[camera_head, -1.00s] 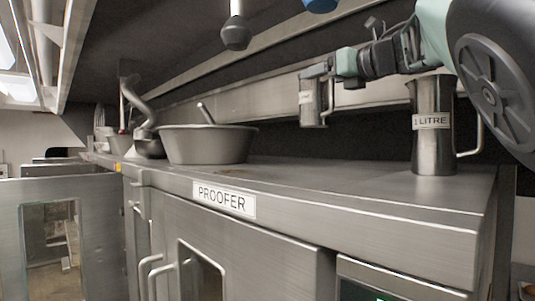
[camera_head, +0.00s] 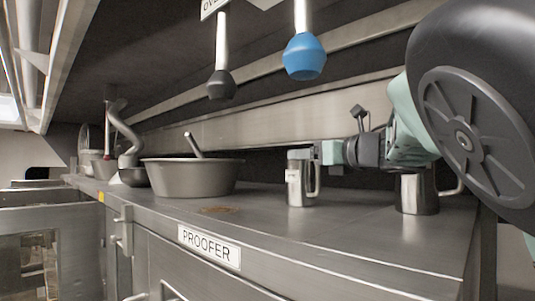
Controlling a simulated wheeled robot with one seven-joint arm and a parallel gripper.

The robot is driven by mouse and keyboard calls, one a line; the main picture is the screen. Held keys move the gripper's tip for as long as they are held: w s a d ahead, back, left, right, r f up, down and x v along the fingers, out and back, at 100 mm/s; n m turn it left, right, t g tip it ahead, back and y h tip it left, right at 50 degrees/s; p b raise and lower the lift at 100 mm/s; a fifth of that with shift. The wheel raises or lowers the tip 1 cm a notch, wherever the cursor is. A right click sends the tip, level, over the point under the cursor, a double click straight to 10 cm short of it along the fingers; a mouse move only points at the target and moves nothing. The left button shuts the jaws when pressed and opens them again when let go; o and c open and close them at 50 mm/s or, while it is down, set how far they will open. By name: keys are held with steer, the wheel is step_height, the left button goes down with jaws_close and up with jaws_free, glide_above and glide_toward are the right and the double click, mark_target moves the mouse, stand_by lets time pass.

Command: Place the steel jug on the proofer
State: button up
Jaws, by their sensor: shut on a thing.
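A small steel jug (camera_head: 294,183) with a pale label and a side handle is upright in my gripper (camera_head: 308,157). My gripper is shut on it near its rim, reaching in from the right; the fingertips are partly hidden. The jug's base is at or very close to the bare top of the proofer (camera_head: 340,238); I cannot tell whether it touches. The proofer is a long steel unit with a "PROOFER" label on its front.
A larger steel jug (camera_head: 414,195) stands on the proofer to the right, partly hidden by my arm. A wide steel bowl (camera_head: 190,180) stands to the left. A blue knob (camera_head: 304,57) and a black knob (camera_head: 221,85) hang above. The front middle of the top is clear.

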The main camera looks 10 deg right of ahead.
steer(key=shift+f, duration=0.2)
steer(key=o, duration=1.4)
steer(key=shift+r, duration=0.1)
steer(key=shift+r, duration=0.1)
steer(key=shift+s, duration=0.1)
steer(key=shift+b+v, duration=2.35)
steer(key=shift+v, duration=1.35)
